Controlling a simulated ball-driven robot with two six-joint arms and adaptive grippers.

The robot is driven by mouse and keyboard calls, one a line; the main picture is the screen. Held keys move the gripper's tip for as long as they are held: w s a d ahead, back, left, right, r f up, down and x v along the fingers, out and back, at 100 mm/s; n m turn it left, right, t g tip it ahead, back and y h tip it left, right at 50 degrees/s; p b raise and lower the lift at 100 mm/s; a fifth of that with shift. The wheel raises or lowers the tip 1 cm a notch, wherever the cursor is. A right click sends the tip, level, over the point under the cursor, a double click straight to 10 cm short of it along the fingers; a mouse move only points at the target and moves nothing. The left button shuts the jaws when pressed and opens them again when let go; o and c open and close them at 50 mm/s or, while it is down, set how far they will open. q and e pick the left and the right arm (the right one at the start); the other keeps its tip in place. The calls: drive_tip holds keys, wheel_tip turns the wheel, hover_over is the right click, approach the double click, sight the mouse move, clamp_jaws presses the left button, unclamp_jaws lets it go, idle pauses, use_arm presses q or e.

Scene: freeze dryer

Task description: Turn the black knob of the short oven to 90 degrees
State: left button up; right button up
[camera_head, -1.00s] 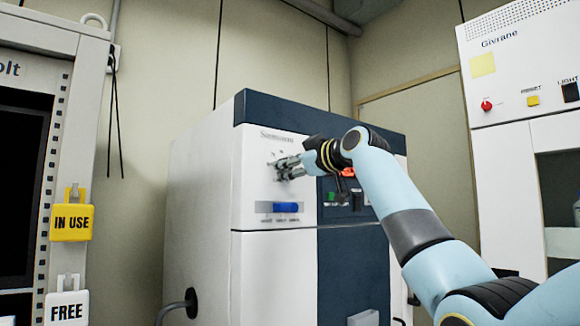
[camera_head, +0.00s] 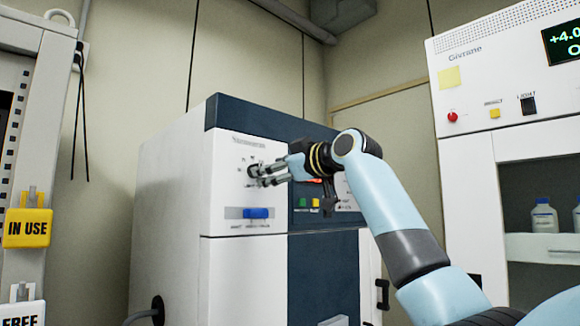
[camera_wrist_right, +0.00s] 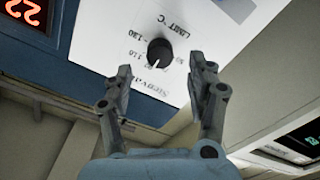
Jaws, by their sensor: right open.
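The short oven (camera_head: 165,200) is a white and dark blue cabinet in the middle of the head view. Its black knob (camera_wrist_right: 160,52) shows clearly in the right wrist view, on a white panel with printed numbers and "LIMIT °C" around it. A light mark on the knob points down and slightly left in that view; which number it meets is hard to tell. My right gripper (camera_wrist_right: 167,72) is open, its fingertips on either side of the knob and apart from it. In the head view the right gripper (camera_head: 257,176) is at the panel and partly hides the knob. My left gripper is not seen.
Below the knob is a blue slider (camera_head: 256,213). Green and other buttons (camera_head: 303,203) sit on the dark panel under my right wrist. A taller white cabinet (camera_head: 465,190) stands at right, with bottles on a shelf. A rack with a yellow "IN USE" tag (camera_head: 27,228) is at left.

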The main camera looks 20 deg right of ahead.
drive_tip(key=v, duration=0.7)
drive_tip(key=shift+s, duration=0.15)
drive_tip(key=s+d+f+m+g+h+b, duration=0.1)
drive_tip(key=s+f+m+g+h+b, duration=0.2)
drive_tip(key=f, duration=2.4)
drive_tip(key=s+d+f+m+g+b, duration=0.1)
drive_tip(key=f+m+g+b, duration=0.3)
drive_tip(key=f, duration=2.4)
drive_tip(key=s+d+f+m+g+h+b, duration=0.1)
drive_tip(key=s+f+g+b, duration=0.15)
drive_tip(key=s+f, duration=1.45)
drive_tip(key=s+d+f+g+h+b, duration=0.15)
drive_tip(key=s+f+g, duration=0.25)
drive_tip(key=s+f, duration=1.3)
drive_tip(key=s+f+m+g, duration=0.1)
drive_tip(key=s+f, duration=0.6)
drive_tip(key=s, duration=0.4)
drive_tip(key=s+f+m+g+h, duration=0.1)
drive_tip(key=s+f, duration=0.6)
drive_tip(key=s, duration=0.5)
drive_tip(key=shift+s+d+f+g+b, duration=0.15)
drive_tip(key=shift+s+f+g+b, duration=0.05)
drive_tip(key=shift+s+g+b, duration=0.15)
